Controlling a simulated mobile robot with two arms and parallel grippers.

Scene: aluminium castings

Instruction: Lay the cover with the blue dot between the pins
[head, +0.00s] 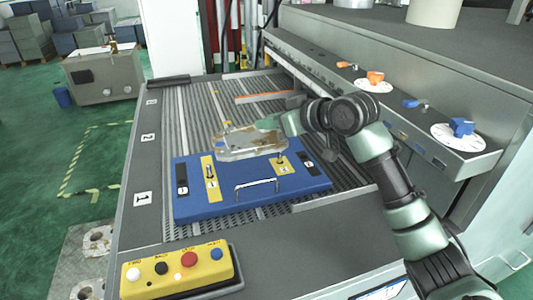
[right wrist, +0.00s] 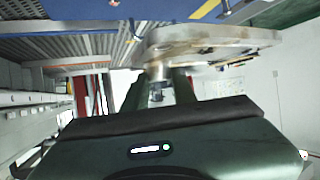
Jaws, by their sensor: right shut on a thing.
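A flat metal cover (head: 245,146) with a rounded outline is in the grip of my right gripper (head: 274,126). It is over the far edge of the blue fixture plate (head: 215,212); whether it touches the plate I cannot tell. In the right wrist view the cover (right wrist: 205,40) extends beyond my fingers, close to the blue plate. I cannot make out a blue dot on it. One pin (head: 210,175) stands on the left yellow strip, another (head: 281,159) on the right yellow strip, partly close to the cover. My left gripper is out of view.
The blue plate has a silver handle (head: 256,185) at its front and lies on a ribbed machine bed (head: 187,110). A yellow button box (head: 178,274) sits at the front. A grey console (head: 440,150) with knobs borders the right side.

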